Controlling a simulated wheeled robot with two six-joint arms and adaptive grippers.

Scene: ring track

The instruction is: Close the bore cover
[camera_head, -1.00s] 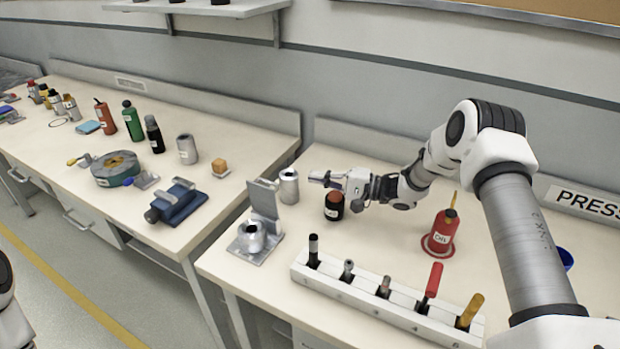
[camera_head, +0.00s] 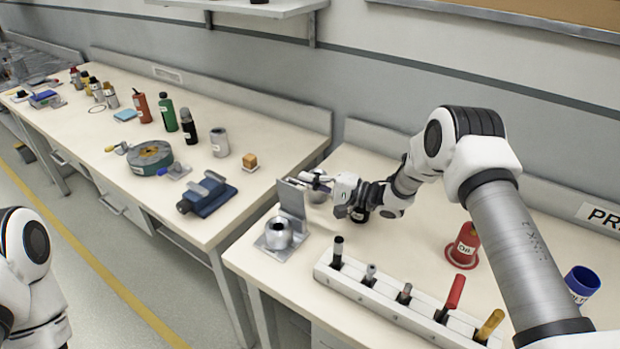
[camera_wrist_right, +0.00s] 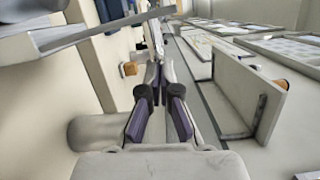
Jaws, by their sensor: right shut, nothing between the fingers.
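The bore cover (camera_head: 291,199) is a grey plate standing upright, open, at the back of a metal base. The bore block (camera_head: 279,232), a silver round piece with a dark hole, sits uncovered on that base in front of it. My right gripper (camera_head: 303,181) is shut and empty, with its tips close behind the cover's upper edge. I cannot tell whether they touch it. In the right wrist view the shut fingers (camera_wrist_right: 157,62) point up the picture, and a grey plate (camera_wrist_right: 75,38), apparently the cover, crosses the upper left. My left gripper is out of view.
A white rack (camera_head: 395,300) of tools lies along the front. A red oil can (camera_head: 464,247) stands at right. A blue vise (camera_head: 207,195) is on the left bench.

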